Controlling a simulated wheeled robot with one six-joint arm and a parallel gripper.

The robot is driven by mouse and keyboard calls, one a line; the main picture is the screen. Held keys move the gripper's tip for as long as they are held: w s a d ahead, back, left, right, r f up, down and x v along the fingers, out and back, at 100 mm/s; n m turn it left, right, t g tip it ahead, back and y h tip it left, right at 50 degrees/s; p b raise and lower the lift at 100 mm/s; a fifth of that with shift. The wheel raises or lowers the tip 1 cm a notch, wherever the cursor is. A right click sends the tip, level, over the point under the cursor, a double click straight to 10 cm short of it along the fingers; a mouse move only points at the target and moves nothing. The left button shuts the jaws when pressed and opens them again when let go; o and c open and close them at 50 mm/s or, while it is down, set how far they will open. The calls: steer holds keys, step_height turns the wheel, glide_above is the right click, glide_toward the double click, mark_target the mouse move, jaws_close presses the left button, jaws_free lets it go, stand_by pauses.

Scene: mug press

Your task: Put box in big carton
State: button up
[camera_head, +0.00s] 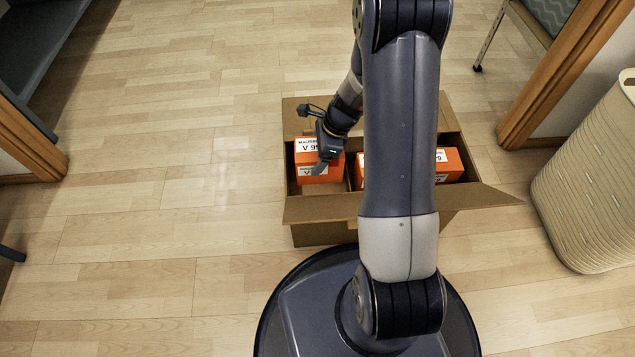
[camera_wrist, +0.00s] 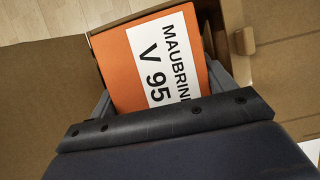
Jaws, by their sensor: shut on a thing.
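The big carton (camera_head: 318,209) is an open brown cardboard box on the floor in front of my base, with its flaps spread. My gripper (camera_head: 322,160) reaches down into its left part and is shut on an orange box (camera_head: 306,160) with a white label. In the wrist view the held orange box (camera_wrist: 118,68) lies between the fingers, its label reading "MAUBRIN" and "V 95", with carton walls (camera_wrist: 285,60) around it. Whether the held box touches the carton floor cannot be told. My arm hides the carton's middle.
More orange boxes (camera_head: 450,166) with white labels sit in the carton's right part, partly behind my arm. A beige ribbed basket (camera_head: 590,180) stands at the right. Wooden door frames (camera_head: 555,75) flank the scene. The floor (camera_head: 170,200) to the left is clear.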

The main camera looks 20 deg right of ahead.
step_height(320, 180, down, 9)
steer(key=b, duration=0.3)
steer(key=shift+r+b, duration=0.15)
steer(key=shift+b, duration=0.25)
steer(key=o, duration=1.2)
steer(key=p+v, duration=0.5)
steer(key=v, duration=0.7)
steer(key=shift+p, duration=0.4)
